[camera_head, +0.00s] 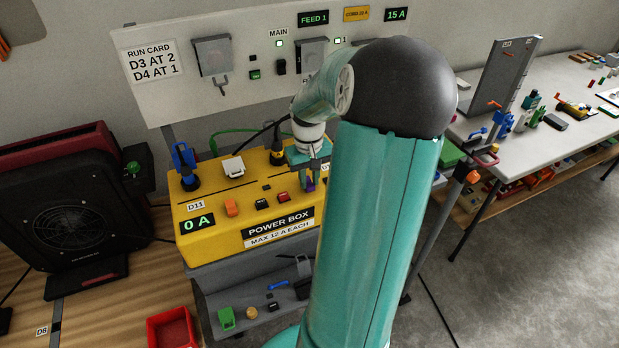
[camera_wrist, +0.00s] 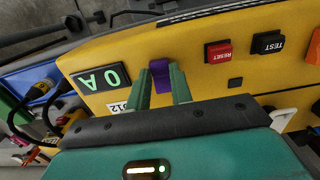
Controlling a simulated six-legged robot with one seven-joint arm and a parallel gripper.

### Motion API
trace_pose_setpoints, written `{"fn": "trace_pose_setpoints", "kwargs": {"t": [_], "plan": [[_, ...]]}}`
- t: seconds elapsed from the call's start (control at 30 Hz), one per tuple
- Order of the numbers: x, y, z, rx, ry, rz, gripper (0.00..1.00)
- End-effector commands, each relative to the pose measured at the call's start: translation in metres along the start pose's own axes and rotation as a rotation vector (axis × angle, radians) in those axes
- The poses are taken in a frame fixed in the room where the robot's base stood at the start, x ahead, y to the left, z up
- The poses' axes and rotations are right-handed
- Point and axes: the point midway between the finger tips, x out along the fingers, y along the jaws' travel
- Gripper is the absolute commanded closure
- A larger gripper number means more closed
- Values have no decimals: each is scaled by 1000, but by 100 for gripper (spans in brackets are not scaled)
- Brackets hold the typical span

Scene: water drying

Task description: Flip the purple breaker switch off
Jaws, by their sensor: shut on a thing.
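The purple breaker switch (camera_wrist: 160,74) sits on the face of the yellow power box (camera_wrist: 205,32), beside a display reading 0 A (camera_wrist: 101,78) and a label partly reading D12. In the wrist view my gripper (camera_wrist: 161,79) has its two green fingers on either side of the switch, closed on it. In the head view my gripper (camera_head: 308,172) reaches down to the right part of the power box (camera_head: 262,240), and a bit of the purple switch (camera_head: 309,185) shows below it. Which way the switch is tilted is hard to tell.
Nearby on the box are an orange switch (camera_head: 231,207), a red RESET button (camera_wrist: 218,52) and a black TEST button (camera_wrist: 267,42). Blue (camera_head: 185,165) and black-yellow plugs (camera_head: 277,152) stand behind with cables. A red-black blower (camera_head: 75,215) stands left.

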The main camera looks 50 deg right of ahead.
Motion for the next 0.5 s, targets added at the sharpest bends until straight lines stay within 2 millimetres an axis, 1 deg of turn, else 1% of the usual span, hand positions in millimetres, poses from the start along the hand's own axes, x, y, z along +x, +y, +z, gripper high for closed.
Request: {"fn": "trace_pose_setpoints", "kwargs": {"t": [0.3,0.5], "plan": [[-1,-1,-8,-2,-174,1,100],[-2,0,-8,0,-219,3,100]]}}
